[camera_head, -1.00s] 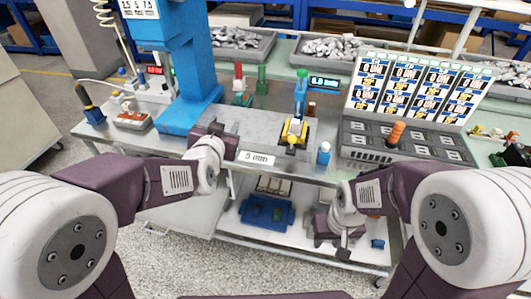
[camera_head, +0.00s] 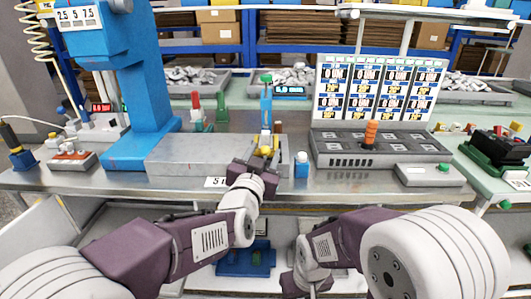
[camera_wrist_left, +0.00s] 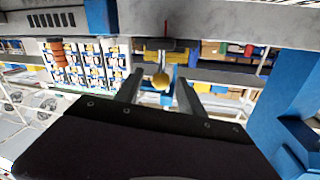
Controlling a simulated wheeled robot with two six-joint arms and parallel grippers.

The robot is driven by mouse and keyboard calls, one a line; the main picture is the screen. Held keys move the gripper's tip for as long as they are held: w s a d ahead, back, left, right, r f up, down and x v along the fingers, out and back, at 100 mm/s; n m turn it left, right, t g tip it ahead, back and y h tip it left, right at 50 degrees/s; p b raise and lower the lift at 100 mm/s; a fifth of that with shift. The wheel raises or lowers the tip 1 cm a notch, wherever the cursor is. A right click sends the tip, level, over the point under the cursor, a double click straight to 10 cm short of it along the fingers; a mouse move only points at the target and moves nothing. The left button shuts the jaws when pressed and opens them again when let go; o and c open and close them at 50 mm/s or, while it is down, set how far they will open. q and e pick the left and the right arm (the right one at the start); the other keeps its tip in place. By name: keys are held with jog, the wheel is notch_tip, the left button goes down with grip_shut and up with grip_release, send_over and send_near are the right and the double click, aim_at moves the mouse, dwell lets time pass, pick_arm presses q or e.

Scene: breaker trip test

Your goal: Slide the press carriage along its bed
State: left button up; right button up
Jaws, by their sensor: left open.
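The press carriage (camera_head: 265,141), yellow and dark, sits at the right part of the grey metal bed (camera_head: 190,155). My left gripper (camera_head: 257,162) is in front of it and hides its lower front. In the left wrist view the open fingers (camera_wrist_left: 160,94) point at the carriage's yellow round knob (camera_wrist_left: 161,81), which shows between them. I cannot tell whether the fingers touch it. My right gripper (camera_head: 303,286) hangs low in front of the bench, cut by the bottom edge; its jaws are not clear.
The blue press column (camera_head: 135,90) stands left on the bench. A small blue bottle (camera_head: 301,168) stands just right of my left gripper. A grey console with an orange handle (camera_head: 370,134) is further right, and a blue post with a green top (camera_head: 266,100) rises behind the carriage.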

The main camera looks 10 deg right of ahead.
pick_arm(q)
jog(key=shift+x, duration=1)
jog(key=shift+a, duration=0.1)
grip_shut()
dwell(0.6)
